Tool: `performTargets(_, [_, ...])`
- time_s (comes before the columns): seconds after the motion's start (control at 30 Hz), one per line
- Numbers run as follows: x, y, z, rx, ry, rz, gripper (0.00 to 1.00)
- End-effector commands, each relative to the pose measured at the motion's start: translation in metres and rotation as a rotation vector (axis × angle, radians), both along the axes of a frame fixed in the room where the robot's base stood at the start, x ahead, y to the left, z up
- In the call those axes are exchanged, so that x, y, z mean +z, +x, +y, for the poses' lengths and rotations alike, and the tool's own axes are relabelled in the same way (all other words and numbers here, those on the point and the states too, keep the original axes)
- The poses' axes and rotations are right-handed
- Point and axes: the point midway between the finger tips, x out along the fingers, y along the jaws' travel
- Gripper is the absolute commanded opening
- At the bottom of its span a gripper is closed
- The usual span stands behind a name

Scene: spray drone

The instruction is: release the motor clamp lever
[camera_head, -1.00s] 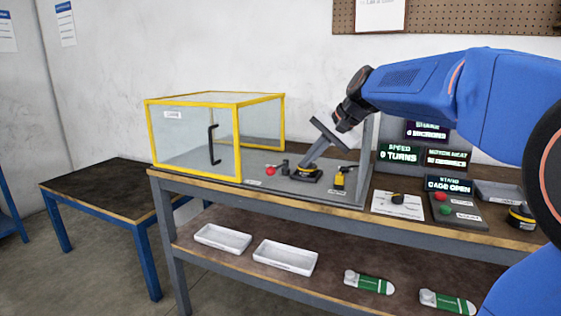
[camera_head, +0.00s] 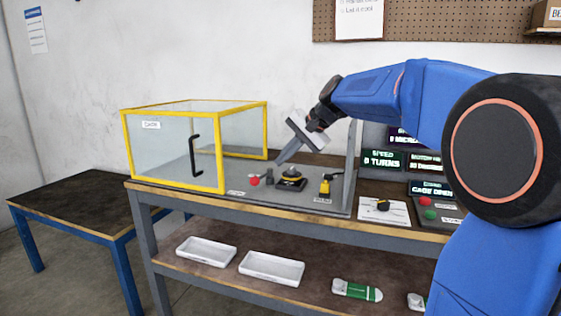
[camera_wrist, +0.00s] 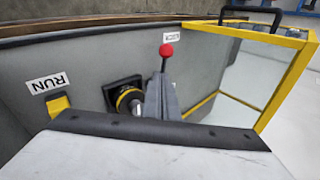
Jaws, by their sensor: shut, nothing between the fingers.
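The motor clamp lever, with a red ball knob (camera_head: 254,181), stands on the grey stand left of the motor. The knob also shows in the wrist view (camera_wrist: 166,50), just beyond my fingers. The motor (camera_head: 290,180) sits on a black square mount; its yellow ring shows in the wrist view (camera_wrist: 125,98). My gripper (camera_head: 279,161) is shut and empty, tilted down above the stand between knob and motor. In the wrist view its fingers (camera_wrist: 160,95) hide the lever's lower part, so I cannot tell whether they touch it.
A yellow-framed clear cage (camera_head: 222,150) with a black handle stands open left of the motor. A yellow switch (camera_head: 325,186) by the RUN label is to the right. A green and a red button (camera_head: 425,201) are farther right. A dark side table (camera_head: 75,192) is clear.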

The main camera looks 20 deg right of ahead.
Motion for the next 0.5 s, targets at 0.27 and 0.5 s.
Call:
performTargets(0.27, [-0.036, 0.022, 0.022, 0.001, 0.000, 0.002, 0.00])
performTargets(0.5, [-0.056, 0.035, 0.034, 0.000, -0.001, 0.001, 0.00])
